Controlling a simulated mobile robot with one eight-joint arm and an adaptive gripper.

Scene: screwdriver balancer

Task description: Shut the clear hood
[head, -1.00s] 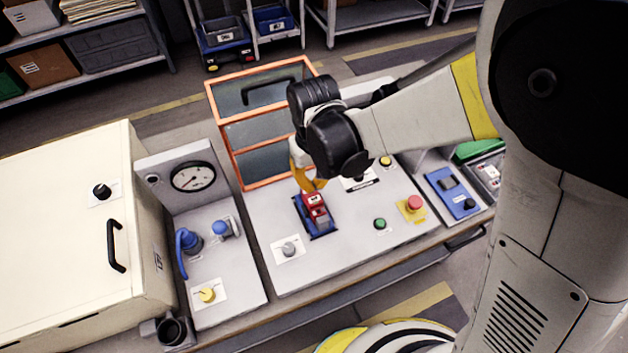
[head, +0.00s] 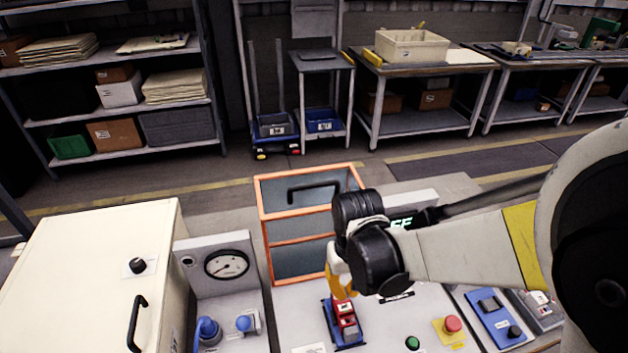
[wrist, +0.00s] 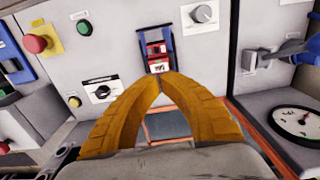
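The clear hood (head: 300,225), with an orange frame and a black handle (head: 315,190), stands raised at the back of the grey console (head: 300,300). A small part of it shows below the fingers in the wrist view (wrist: 167,125). My gripper (head: 343,294) has yellow fingers and is in front of the hood, apart from its handle. In the wrist view the fingertips (wrist: 160,78) meet, with nothing seen between them. They are close to a red block in a blue holder (head: 343,322) on the console. My wrist hides the hood's right side.
A cream cabinet (head: 80,270) and a gauge panel (head: 215,262) stand left of the console. A red stop button (head: 452,324), a green button (head: 412,342) and a blue box (head: 490,315) are at the right. Shelves and tables line the back.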

